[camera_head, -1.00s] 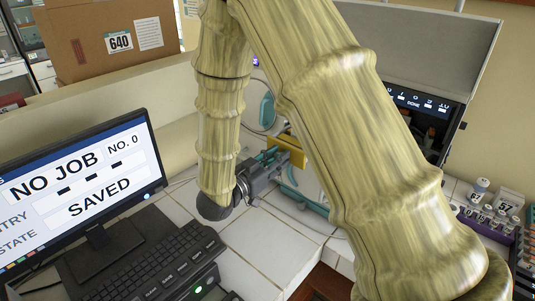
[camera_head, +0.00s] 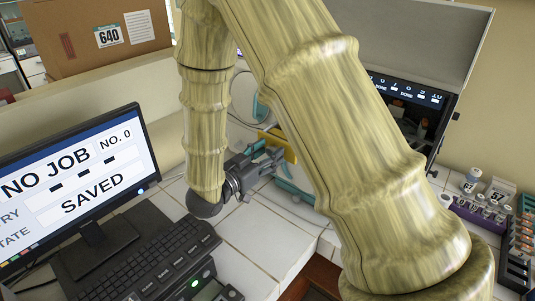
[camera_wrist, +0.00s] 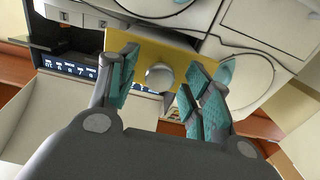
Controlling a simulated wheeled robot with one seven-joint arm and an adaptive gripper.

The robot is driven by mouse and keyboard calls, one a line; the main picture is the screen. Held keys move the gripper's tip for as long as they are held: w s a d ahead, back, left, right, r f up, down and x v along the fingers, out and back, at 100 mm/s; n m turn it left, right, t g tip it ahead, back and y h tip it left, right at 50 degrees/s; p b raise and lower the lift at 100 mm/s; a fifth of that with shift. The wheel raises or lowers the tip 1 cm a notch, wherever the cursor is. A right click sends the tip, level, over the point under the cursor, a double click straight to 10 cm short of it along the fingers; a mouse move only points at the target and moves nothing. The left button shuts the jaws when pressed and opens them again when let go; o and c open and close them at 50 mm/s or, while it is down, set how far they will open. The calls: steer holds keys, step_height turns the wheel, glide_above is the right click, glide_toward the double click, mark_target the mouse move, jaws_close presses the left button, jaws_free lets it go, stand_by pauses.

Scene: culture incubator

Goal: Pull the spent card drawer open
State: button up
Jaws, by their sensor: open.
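A yellow panel with a round silver knob (camera_wrist: 160,76) shows in the wrist view; the yellow panel (camera_wrist: 188,49) looks like a drawer front. The panel also shows in the head view (camera_head: 289,151), partly hidden behind my arm and gripper. My gripper (camera_wrist: 162,78) is open, its teal-padded fingers spread to the left and right of the knob. The knob appears between the fingers, with no clear contact. In the head view my gripper (camera_head: 262,163) is just left of the yellow panel. I cannot tell how far the drawer is out.
A monitor (camera_head: 80,185) and keyboard (camera_head: 150,262) stand at the left. A dark-fronted machine with a lit display (camera_head: 405,90) stands behind my arm. Racks of vials (camera_head: 482,212) are at the right. White tiled counter (camera_head: 262,240) is clear below the gripper.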

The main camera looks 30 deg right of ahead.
steer(key=shift+a, duration=0.1)
steer(key=v, duration=1.1)
steer(key=shift+s+a, duration=0.25)
steer(key=shift+a, duration=0.1)
steer(key=shift+r, duration=0.1)
